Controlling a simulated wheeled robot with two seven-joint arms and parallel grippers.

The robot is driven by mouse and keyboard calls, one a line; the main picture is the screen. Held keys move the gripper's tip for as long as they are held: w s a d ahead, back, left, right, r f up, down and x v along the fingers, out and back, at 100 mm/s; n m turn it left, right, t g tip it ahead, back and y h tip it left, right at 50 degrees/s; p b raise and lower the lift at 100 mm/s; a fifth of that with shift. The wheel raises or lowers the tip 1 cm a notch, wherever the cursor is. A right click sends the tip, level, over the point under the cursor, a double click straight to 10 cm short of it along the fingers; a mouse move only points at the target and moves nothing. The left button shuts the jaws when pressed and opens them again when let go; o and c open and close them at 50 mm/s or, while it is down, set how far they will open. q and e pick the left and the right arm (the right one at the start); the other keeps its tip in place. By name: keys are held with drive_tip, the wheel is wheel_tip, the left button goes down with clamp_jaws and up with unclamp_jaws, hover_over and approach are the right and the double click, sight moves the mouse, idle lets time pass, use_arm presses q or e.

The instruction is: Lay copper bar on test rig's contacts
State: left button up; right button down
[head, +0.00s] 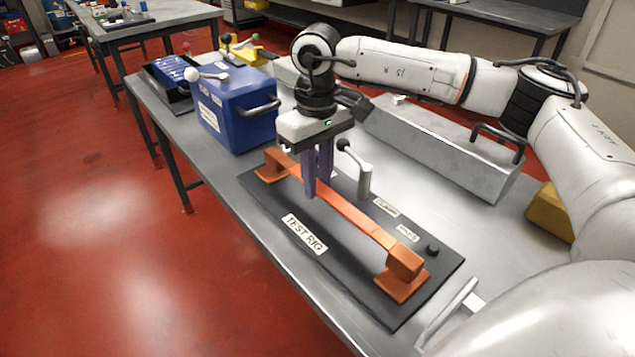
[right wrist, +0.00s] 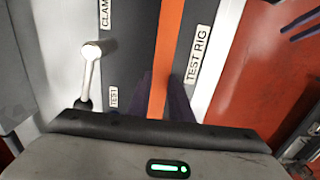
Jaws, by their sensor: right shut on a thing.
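The test rig (head: 268,212) is a dark base plate on the bench with an orange copper contact block at each end, a left contact (head: 272,167) and a right contact (head: 404,266). The copper bar (head: 350,213) spans between the two contacts, its ends at or on them; whether it fully rests there I cannot tell. My right gripper (head: 318,190) points down over the rig, shut on the bar near its middle. In the right wrist view the bar (right wrist: 168,45) runs between the purple fingers. My left gripper is not in view.
A lever handle (head: 364,178) stands on the rig behind the bar. A blue box (head: 232,112) sits at the rig's far left. A long grey metal case (head: 440,150) lies behind. A white-grey handle (head: 450,310) is at the front right.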

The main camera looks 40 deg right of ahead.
drive_tip(key=shift+f, duration=0.4)
drive_tip(key=c, duration=1.6)
unclamp_jaws()
drive_tip(key=shift+f, duration=0.15)
wheel_tip(320, 180, up, 12)
drive_tip(key=shift+r, duration=0.1)
